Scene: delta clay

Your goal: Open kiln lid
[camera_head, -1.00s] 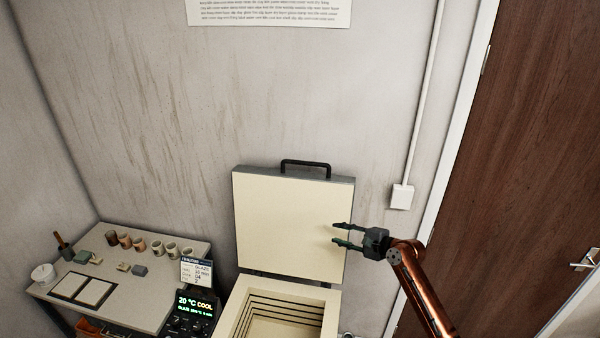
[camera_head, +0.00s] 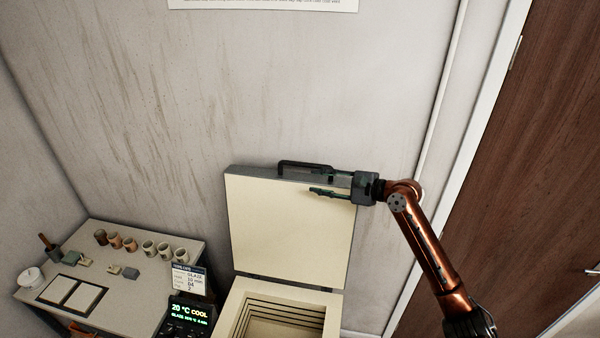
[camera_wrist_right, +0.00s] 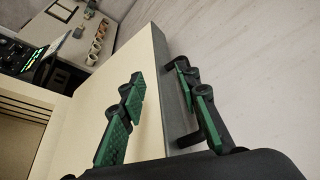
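The kiln lid (camera_head: 285,235) stands upright at the back of the kiln (camera_head: 236,304), its pale inner face toward me. The kiln's stepped inside is open to view. The black lid handle (camera_head: 300,164) is at the lid's top edge, partly behind my right gripper's fingers. My right gripper (camera_head: 318,180) is open at the lid's upper right. In the right wrist view, the gripper (camera_wrist_right: 160,72) has one finger over the pale face of the lid (camera_wrist_right: 110,75) and the other on the handle side. I cannot tell whether either finger touches. My left gripper is not in view.
A table (camera_head: 150,238) at left holds several cups, tiles and a white pot (camera_head: 30,278). A control panel (camera_head: 188,314) reading 20 °C COOL stands left of the kiln. The wall is close behind the lid; a wooden door (camera_head: 545,150) is at right.

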